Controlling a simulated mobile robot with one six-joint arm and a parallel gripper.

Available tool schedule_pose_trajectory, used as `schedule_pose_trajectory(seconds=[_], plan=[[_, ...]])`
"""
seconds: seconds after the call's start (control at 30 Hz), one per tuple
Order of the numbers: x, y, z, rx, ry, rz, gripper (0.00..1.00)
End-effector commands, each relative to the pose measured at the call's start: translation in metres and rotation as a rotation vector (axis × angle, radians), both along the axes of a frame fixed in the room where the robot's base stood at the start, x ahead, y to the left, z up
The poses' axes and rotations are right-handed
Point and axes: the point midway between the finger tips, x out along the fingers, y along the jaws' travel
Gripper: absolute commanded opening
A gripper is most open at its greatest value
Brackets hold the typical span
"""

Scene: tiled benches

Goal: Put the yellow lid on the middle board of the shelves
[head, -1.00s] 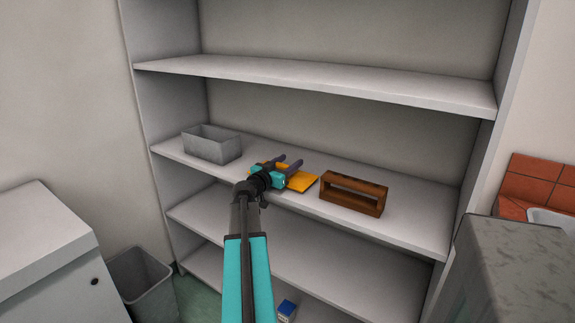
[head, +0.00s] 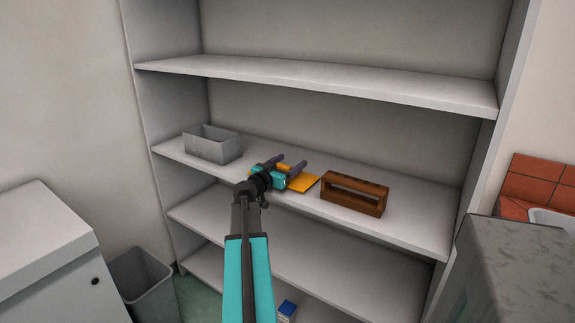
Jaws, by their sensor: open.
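The yellow lid (head: 304,184) is a flat orange-yellow piece lying on the middle board (head: 405,224) of the shelves, between a grey bin and a brown wooden frame. My gripper (head: 289,163) is open, its two dark fingers spread over the back left part of the lid. The gripper body hides part of the lid. I cannot tell whether the fingers touch it.
A grey open bin (head: 213,148) stands left on the same board, and the brown wooden frame (head: 354,206) stands close to the lid's right. An upper board (head: 320,86) runs overhead. A small blue box (head: 287,309) is low down. A waste bin (head: 147,283) stands on the floor at left.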

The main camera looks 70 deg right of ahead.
Motion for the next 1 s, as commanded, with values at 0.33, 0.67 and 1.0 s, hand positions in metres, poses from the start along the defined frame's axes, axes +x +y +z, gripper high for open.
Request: schedule_pose_trajectory(seconds=[0.33,0.67,1.0], plan=[[0.008,0.033,0.001,-0.001,0.000,0.002,0.69],[0.019,0.076,0.000,0.000,-0.001,0.001,0.69],[0.029,0.111,0.001,0.000,0.000,0.001,0.69]])
